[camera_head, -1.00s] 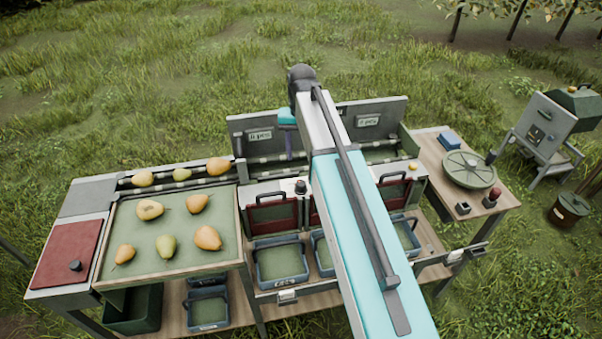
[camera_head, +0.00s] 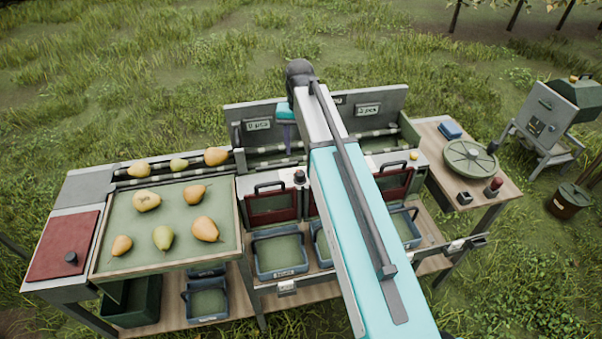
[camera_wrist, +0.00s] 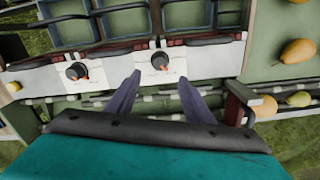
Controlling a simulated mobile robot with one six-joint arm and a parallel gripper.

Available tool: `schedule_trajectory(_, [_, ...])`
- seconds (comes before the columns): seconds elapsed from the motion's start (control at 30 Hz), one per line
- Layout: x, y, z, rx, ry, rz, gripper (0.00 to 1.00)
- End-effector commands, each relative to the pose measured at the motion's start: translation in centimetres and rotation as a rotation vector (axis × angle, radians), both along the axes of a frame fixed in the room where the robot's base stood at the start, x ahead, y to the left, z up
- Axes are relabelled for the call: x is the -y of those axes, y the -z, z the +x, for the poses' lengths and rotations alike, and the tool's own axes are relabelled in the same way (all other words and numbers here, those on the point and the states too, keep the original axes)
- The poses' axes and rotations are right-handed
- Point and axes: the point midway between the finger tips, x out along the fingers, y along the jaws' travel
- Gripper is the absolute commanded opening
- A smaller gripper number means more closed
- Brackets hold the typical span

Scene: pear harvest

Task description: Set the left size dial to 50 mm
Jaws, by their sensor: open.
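The left size dial (camera_head: 299,177) is a small black knob on the white panel beside the pear tray. In the upside-down wrist view, this left dial (camera_wrist: 160,62) is the one on the right, with a small red mark at its lower right edge. Its scale is too small to read. My gripper (camera_wrist: 160,76) is open and empty, its purple fingertips on either side of and just short of this dial. The other dial (camera_wrist: 77,71) also has a red mark. In the head view my arm hides that dial, and only a purple finger (camera_head: 287,133) shows.
A tray of pears (camera_head: 238,222) stands left of the dials. Red gates (camera_head: 271,207) with black handles and blue bins (camera_head: 280,252) lie below the panel. A raised back board (camera_head: 393,100) and rollers run behind it.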

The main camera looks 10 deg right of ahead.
Motion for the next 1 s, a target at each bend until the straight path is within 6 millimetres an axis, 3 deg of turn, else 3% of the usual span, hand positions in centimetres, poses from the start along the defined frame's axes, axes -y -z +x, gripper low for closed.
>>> schedule_trajectory(1.0, [0.2,10.2,0.0,0.001,0.002,0.000,0.47])
